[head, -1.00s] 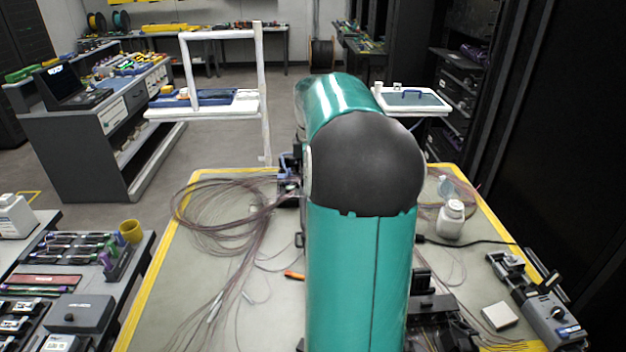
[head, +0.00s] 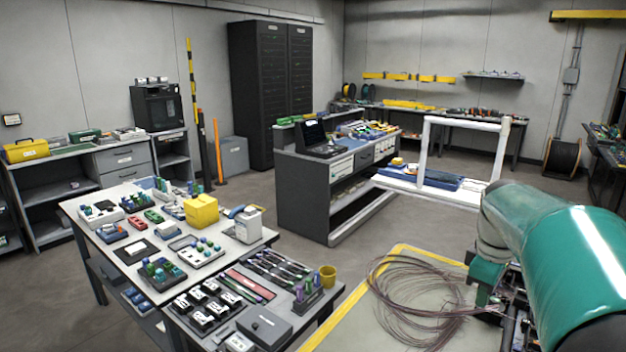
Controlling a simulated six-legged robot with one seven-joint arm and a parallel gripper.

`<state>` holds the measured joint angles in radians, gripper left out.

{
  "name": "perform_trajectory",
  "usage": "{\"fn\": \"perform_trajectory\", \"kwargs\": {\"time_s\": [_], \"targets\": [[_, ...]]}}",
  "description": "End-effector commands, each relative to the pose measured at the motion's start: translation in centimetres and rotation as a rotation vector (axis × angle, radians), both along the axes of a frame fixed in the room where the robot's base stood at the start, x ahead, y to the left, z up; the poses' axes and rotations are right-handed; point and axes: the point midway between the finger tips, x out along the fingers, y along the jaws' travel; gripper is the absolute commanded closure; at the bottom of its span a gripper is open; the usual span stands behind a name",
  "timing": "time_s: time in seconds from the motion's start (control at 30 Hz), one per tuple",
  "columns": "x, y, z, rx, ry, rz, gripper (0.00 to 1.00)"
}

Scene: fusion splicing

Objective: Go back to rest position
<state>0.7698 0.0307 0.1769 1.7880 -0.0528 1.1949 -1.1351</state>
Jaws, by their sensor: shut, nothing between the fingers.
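My teal arm (head: 560,250) fills the lower right of the head view. Its upper link runs out of the frame at the right edge. My gripper's fingers are not seen; the end of the arm is hidden behind its own links or out of frame. A work mat with a yellow border (head: 345,318) lies below the arm. A coil of thin brownish fibre cable (head: 415,300) lies on it, left of the arm, with strands running under the arm.
A grey bench at left holds tool trays, a yellow box (head: 201,211) and a yellow cup (head: 327,276). A dark cabinet bench with a laptop (head: 318,138) stands behind. A white frame stand (head: 426,160) is beyond the mat. Grey floor is open between the benches.

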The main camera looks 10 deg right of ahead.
Motion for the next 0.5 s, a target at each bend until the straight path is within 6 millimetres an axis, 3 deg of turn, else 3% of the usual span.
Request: {"fn": "perform_trajectory", "kwargs": {"time_s": [0.03,0.2,0.5], "targets": [[-0.1,3.1,0.7,-0.014,-0.029,-0.023,1.0],[-1.8,11.4,1.4,-0.02,-0.139,-0.149,1.0],[-7.8,22.6,0.1,0.104,-0.343,-0.367,1.0]]}}
